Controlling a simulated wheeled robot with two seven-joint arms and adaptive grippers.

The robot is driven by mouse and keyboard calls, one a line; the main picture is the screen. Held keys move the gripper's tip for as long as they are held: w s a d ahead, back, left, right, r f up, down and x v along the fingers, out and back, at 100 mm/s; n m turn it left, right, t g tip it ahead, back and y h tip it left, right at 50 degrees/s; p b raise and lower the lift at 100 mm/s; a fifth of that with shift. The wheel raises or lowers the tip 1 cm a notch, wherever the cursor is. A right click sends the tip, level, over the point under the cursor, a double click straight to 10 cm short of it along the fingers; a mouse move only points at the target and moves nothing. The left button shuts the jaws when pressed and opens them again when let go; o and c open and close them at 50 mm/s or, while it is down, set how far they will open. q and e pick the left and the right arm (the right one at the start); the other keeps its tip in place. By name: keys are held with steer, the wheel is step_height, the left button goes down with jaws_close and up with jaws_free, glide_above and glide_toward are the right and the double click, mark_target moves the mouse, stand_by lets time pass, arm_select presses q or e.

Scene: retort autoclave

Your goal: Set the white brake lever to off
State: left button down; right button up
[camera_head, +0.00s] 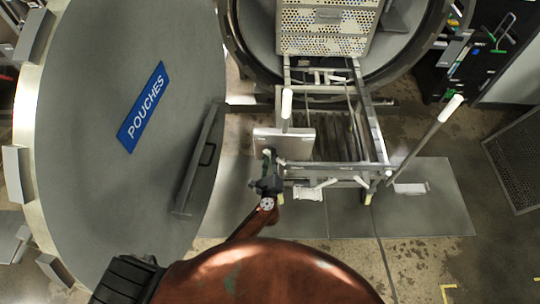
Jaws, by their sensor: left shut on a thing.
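Several white-gripped parts show on the wheeled cart frame (376,140) in front of the open vessel. A short upright white handle (287,104) stands behind the pale plate (295,143) at the cart's near left. A long lever with a white grip (450,108) leans outward on the right side. I cannot tell for certain which is the brake lever. My left gripper (267,160) is at the cart's near left corner, shut on a small pale part beside the plate. Its fingers partly hide that part. My right gripper is out of view.
The big round door (95,190) with a blue POUCHES sign (142,107) stands open on the left, close to my left arm. A perforated basket (328,28) sits at the vessel mouth. Floor to the right is mostly clear, with a dark grate (515,160) at the edge.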

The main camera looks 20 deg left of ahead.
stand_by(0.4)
arm_select(q)
steer(key=shift+w+d+r+m+p, duration=0.15)
steer(key=shift+d+r+m+p, duration=0.4)
steer(key=shift+m, duration=0.35)
steer(key=shift+w+d+m, duration=0.1)
steer(key=shift+d+m, duration=0.2)
steer(key=shift+m, duration=0.2)
steer(key=c, duration=1.8)
jaws_free()
steer(key=v, duration=1.2)
